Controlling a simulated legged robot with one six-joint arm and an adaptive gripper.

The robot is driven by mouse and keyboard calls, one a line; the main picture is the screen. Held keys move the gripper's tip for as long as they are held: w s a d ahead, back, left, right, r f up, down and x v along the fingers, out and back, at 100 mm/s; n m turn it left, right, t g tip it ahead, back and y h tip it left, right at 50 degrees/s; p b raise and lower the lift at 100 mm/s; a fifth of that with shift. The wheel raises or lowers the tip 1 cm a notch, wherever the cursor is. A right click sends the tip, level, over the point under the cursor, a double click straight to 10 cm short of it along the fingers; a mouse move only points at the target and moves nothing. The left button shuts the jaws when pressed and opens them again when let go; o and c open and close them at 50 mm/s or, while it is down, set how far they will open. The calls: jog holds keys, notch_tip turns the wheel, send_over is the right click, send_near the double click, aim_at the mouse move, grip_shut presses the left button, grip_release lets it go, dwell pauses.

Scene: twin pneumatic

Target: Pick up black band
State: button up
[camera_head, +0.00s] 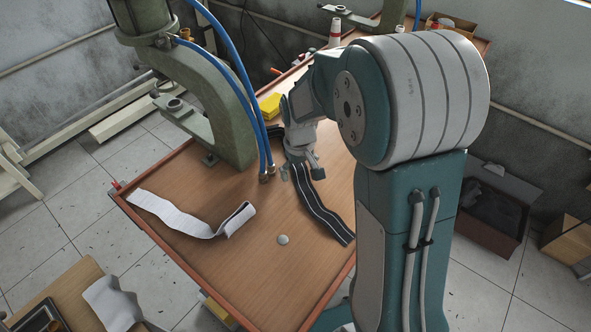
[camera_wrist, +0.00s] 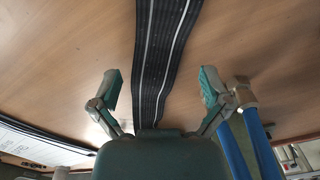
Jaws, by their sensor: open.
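The black band (camera_head: 325,214) lies on the wooden table (camera_head: 180,240) in a wavy strip with pale lines along it. It runs from under my gripper toward the table's front right edge. In the wrist view the band (camera_wrist: 163,45) passes between the two fingers and goes out of sight behind the gripper body. My gripper (camera_head: 302,172) is over the band near the middle of the table. In the wrist view my gripper (camera_wrist: 160,90) has its fingers spread, one on each side of the band, with nothing between them touching it.
A green press (camera_head: 225,100) with blue hoses (camera_head: 262,130) stands left of my gripper; the hoses (camera_wrist: 262,145) show at lower right in the wrist view. A yellow box (camera_head: 270,106) is behind.

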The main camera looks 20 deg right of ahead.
jog(key=shift+d+f, duration=0.1)
jog(key=shift+c, duration=0.9)
jog(key=c, duration=1.1)
jog(key=shift+o, duration=0.2)
